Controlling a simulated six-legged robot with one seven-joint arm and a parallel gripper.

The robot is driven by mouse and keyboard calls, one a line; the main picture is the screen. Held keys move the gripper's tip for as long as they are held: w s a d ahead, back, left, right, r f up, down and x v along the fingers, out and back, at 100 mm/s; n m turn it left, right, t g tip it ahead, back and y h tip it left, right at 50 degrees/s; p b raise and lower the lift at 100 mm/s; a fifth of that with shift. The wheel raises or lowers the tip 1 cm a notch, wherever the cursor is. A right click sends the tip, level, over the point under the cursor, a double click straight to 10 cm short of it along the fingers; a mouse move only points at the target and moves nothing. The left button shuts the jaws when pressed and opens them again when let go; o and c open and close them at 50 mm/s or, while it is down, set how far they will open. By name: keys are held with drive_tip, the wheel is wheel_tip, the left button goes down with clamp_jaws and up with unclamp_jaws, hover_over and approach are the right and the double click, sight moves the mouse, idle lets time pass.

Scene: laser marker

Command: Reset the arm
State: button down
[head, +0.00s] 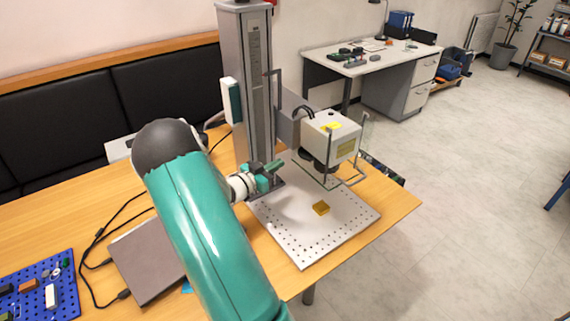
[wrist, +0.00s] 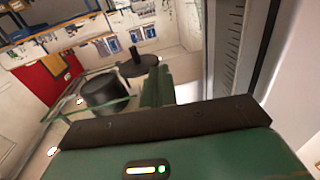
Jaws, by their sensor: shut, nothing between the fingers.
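My arm reaches over the table in the head view, with my gripper (head: 275,167) just in front of the laser marker's column (head: 258,85). The gripper is shut with nothing in it. In the wrist view my gripper (wrist: 157,85) shows as green fingers close together, tilted toward the room. The marker's white head (head: 331,135) hangs to the right of my gripper, over a perforated white plate (head: 300,245). I cannot tell whether the gripper touches the column.
A blue pegboard (head: 62,285) with small parts is at the front left. The column (wrist: 228,50) is close on the right in the wrist view.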

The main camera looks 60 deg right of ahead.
drive_tip(key=w+a, duration=0.4)
drive_tip(key=shift+a, duration=0.15)
drive_tip(key=shift+w+a, duration=0.1)
drive_tip(key=shift+a, duration=0.05)
